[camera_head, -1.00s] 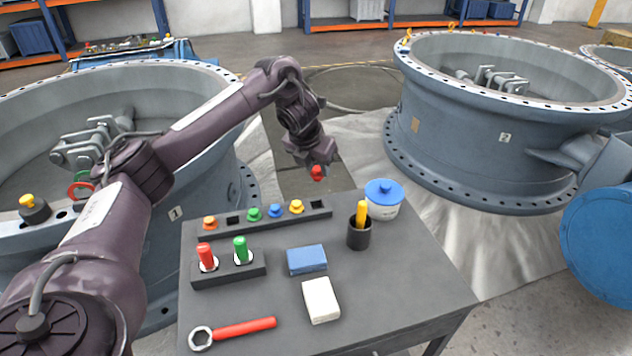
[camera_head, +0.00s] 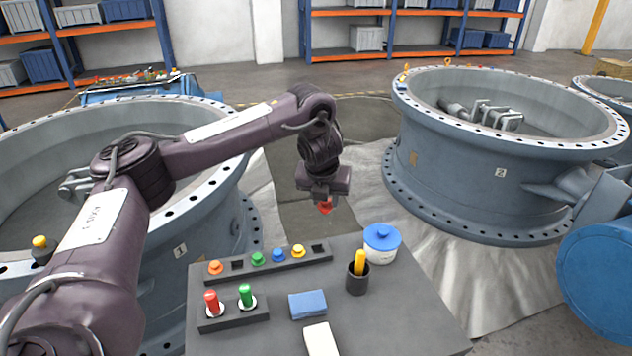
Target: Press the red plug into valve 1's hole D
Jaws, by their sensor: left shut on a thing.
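My left gripper (camera_head: 325,198) is shut on the red plug (camera_head: 325,207) and holds it in the air beyond the table's back edge. The plug shows just below the jaws. Valve 1 (camera_head: 180,262) is the large grey ring at the left, marked 1, with bolt holes around its flange. My left arm hides part of its rim. I cannot make out which hole is D. The plug rack (camera_head: 268,267) on the table holds orange, green, blue and yellow plugs, with two empty slots. My right gripper is not in view.
The table (camera_head: 400,308) also carries a block with red and green handles (camera_head: 233,317), a blue block (camera_head: 307,304), a white block (camera_head: 320,340), a black cup (camera_head: 357,284) and a blue-lidded tub (camera_head: 381,244). Valve 2 (camera_head: 470,180) stands at the right. Shelves line the back.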

